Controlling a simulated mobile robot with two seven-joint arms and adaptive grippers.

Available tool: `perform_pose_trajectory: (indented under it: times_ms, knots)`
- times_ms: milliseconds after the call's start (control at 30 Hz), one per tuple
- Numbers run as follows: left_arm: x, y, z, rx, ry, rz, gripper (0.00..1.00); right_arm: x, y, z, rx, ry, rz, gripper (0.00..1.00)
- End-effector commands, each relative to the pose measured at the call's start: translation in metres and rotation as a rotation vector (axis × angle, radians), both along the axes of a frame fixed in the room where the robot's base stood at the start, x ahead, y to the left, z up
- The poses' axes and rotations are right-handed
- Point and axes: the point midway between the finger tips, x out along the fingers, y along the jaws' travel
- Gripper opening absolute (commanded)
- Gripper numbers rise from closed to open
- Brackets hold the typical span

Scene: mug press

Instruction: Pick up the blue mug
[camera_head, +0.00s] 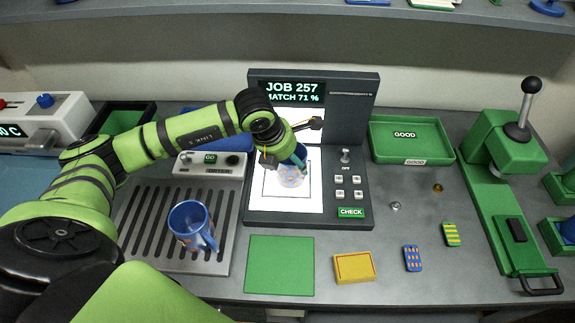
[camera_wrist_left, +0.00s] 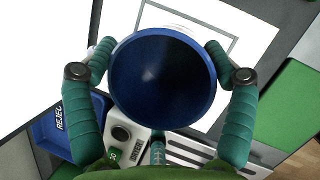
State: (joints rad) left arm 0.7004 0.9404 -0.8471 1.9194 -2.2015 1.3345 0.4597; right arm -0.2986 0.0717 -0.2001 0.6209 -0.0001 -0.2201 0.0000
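The rim hides the inner edges of the fingertips. A second blue mug with orange marks (camera_head: 189,226) stands upright on the slatted rack (camera_head: 135,235). My right gripper is not in view.
The station's dark screen (camera_head: 315,92) reads JOB 257, MATCH 71 %. A blue reject tray (camera_wrist_left: 60,128) and a control box (camera_head: 208,166) are close by. A green GOOD tray (camera_head: 410,137) and lever press (camera_head: 505,150) are at right. A green mat (camera_head: 281,265) lies in front.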

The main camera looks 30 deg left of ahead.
Motion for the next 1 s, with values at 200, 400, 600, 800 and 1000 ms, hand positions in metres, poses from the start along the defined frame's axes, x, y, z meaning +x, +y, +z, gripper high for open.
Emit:
perform_pose_trajectory:
  times_ms: [200, 400, 600, 800, 1000]
  knots:
    - [-0.002, -0.001, -0.002, -0.002, 0.007, -0.002, 0.37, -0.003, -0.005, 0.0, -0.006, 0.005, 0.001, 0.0]
    - [-0.001, -0.002, 0.002, -0.003, 0.006, -0.002, 0.37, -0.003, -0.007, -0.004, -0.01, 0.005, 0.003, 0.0]
    - [0.0, -0.001, 0.028, -0.002, -0.002, -0.002, 0.36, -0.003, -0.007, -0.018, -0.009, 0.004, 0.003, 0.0]
    - [-0.011, -0.038, 0.058, -0.006, -0.003, -0.011, 0.36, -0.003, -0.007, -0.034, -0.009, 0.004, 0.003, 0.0]
    - [-0.024, -0.077, 0.085, -0.004, -0.003, -0.008, 0.36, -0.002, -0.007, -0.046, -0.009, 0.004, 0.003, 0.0]
